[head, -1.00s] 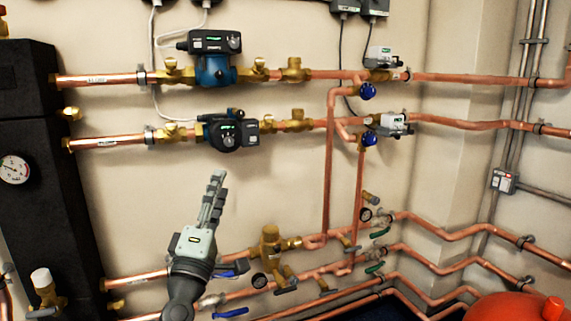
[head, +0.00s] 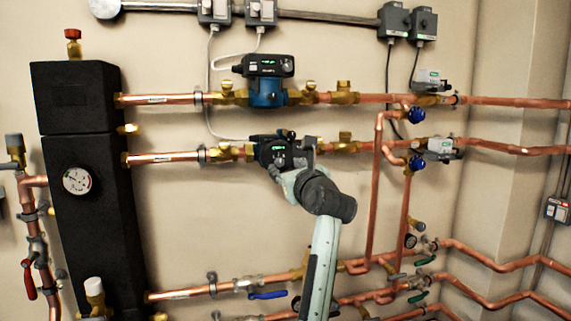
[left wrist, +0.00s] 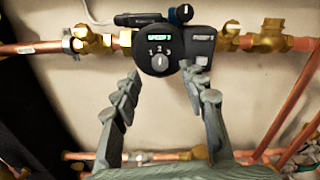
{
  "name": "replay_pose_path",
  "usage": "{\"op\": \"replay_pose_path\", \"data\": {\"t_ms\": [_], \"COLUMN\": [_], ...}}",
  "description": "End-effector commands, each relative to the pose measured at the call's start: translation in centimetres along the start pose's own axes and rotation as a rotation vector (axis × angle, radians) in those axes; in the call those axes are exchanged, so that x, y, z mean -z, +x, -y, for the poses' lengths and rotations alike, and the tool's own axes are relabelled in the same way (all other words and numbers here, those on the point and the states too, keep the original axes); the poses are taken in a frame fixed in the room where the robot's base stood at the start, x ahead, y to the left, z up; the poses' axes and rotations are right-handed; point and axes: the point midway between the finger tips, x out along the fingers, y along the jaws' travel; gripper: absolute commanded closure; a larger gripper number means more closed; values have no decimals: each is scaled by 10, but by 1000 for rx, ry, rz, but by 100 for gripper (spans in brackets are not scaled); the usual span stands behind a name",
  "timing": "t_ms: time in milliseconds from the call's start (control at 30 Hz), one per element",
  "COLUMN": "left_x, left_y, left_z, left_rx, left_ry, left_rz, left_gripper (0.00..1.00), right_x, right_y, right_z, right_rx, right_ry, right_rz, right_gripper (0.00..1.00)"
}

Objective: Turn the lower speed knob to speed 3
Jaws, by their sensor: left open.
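The lower pump (head: 268,153) has a black control face with a green display, partly hidden behind my left gripper (head: 287,168) in the head view. In the left wrist view its round speed knob (left wrist: 159,59) sits below the display, with the marks 1, 2 and 3 above it. The knob's exact setting is too small to read surely. My left gripper (left wrist: 162,76) is open and empty in front of the pump, its fingers spread to either side below the knob. No contact with the knob shows. My right gripper is not in view.
The upper pump (head: 266,88) sits on the pipe above. A copper pipe (head: 170,158) with brass valves runs to both sides of the lower pump. A black housing with a gauge (head: 77,180) stands at the left. Bare wall (head: 200,225) lies below.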

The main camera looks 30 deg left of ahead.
Motion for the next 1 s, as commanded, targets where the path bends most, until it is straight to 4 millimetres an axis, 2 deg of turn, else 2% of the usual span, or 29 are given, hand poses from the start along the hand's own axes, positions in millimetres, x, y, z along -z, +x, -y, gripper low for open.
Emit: {"op": "replay_pose_path", "data": {"t_ms": [100,233,600,933,1000], "left_x": [-2,-1,0,0,0], "left_y": [20,33,39,39,39], "left_z": [-1,-1,-1,-1,-1], "left_rx": [-2,-2,-1,-1,-1], "left_ry": [2,3,1,2,2], "left_rz": [2,2,2,2,2], "left_gripper": [57,57,59,100,100], "right_x": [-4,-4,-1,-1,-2], "right_y": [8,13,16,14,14], "right_z": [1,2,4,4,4], "right_rx": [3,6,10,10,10], "right_ry": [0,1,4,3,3], "right_rz": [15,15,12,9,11], "right_gripper": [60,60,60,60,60]}}
